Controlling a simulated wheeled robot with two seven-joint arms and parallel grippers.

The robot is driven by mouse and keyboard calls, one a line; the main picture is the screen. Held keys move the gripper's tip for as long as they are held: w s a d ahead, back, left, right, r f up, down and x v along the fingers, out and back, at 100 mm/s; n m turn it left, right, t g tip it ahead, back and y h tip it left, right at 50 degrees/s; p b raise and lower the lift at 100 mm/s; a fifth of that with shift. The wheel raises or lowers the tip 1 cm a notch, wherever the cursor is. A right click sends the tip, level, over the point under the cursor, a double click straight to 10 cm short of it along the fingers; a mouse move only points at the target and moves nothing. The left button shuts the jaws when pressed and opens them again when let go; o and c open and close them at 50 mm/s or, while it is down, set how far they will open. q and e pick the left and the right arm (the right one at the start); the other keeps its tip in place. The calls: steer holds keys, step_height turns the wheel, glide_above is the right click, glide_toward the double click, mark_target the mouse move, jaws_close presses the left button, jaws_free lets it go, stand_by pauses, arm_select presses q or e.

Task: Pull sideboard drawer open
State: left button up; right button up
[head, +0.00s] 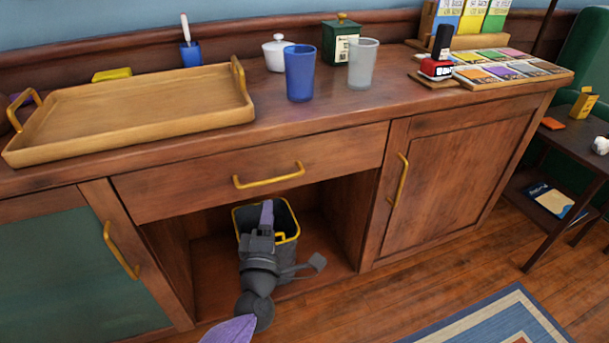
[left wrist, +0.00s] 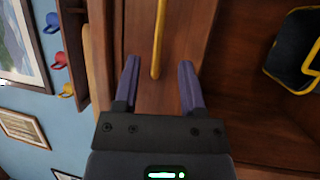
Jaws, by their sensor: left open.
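The sideboard drawer (head: 220,168) is a wide wooden front under the sideboard top, and it looks shut. Its curved gold handle (head: 268,178) runs across its middle. My left gripper (head: 267,208) is just below the handle in the head view, with purple fingers pointing toward the drawer. In the left wrist view my left gripper (left wrist: 158,64) is open, and the gold handle (left wrist: 159,35) shows between its two finger lines. No contact with the handle shows; the depth gap is hard to judge. My right gripper is not in view.
A dark bin (head: 285,217) with a yellow rim stands in the open space under the drawer, behind my left arm. A cabinet door (head: 450,175) is at the right and a green-panelled door (head: 70,270) at the left. A tray (head: 140,107) and cups stand on top.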

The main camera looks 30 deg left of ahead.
mark_target(271, 181)
arm_select(q)
steer(key=b+x, duration=0.2)
steer(key=x, duration=0.7)
steer(key=shift+s+a+b, duration=0.1)
steer(key=shift+a+b, duration=0.05)
steer(key=shift+b, duration=0.25)
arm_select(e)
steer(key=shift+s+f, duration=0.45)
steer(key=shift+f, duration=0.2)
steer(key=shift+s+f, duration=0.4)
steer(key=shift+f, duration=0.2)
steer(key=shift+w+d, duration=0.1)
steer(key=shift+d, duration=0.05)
arm_select(q)
steer(key=shift+c, duration=0.7)
jaws_close()
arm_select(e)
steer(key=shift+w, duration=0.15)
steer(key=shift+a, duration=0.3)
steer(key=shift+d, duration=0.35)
